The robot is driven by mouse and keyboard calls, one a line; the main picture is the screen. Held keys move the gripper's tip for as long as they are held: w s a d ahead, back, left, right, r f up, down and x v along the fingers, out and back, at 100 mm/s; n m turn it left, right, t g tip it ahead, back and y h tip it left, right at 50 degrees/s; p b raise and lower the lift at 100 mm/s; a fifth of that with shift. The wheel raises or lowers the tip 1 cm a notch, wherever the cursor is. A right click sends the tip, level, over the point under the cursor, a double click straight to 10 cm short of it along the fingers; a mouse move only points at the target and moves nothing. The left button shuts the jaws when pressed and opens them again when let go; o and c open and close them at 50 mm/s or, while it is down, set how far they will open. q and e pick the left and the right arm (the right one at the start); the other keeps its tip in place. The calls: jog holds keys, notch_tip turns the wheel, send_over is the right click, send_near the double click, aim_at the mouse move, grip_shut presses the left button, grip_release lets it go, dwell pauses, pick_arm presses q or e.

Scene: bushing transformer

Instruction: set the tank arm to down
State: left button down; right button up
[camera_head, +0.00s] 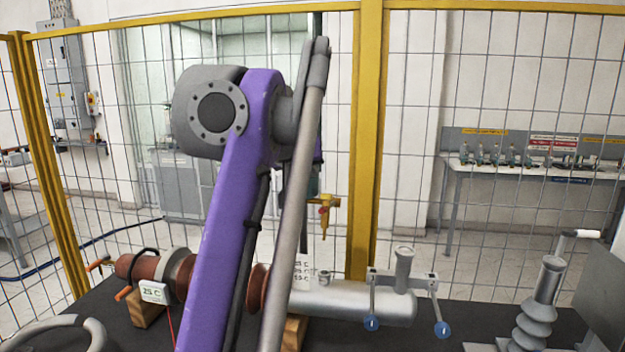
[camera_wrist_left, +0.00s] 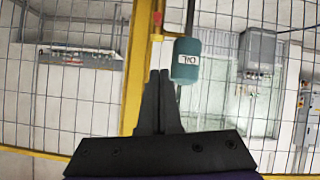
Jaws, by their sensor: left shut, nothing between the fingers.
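A teal tank (camera_wrist_left: 185,60) with a label, upside down in the left wrist view, hangs at a dark vertical pole. In the head view only a sliver of teal (camera_head: 313,184) shows behind my left arm. A yellow fitting with a red part (camera_head: 325,207) sits beside it. I cannot make out the tank's arm or its setting. My left gripper (camera_wrist_left: 160,76) is shut and empty. In the left wrist view its fingers appear just left of the tank; I cannot tell the gap in depth. My left arm hides much of the middle. My right gripper is not in view.
A brown and grey bushing (camera_head: 347,299) lies on wooden blocks on the dark table (camera_head: 110,312). Two blue-ended levers (camera_head: 371,322) hang at its right end. A ribbed grey insulator (camera_head: 533,315) stands at right. A yellow-framed mesh fence (camera_head: 368,150) runs behind.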

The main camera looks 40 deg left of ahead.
pick_arm(q)
jog(key=w+f+b, duration=0.1)
jog(key=w+f, duration=0.1)
jog(key=w+a+f+b, duration=0.1)
jog(key=f, duration=0.1)
jog(key=w+a+f+b, duration=0.1)
jog(key=w+f, duration=0.1)
jog(key=f, duration=0.1)
jog(key=shift+w, duration=0.35)
jog(key=shift+s+d+f+b, duration=0.15)
jog(key=shift+s+f+b, duration=0.15)
jog(key=shift+b, duration=0.2)
jog(key=shift+w+f, duration=0.15)
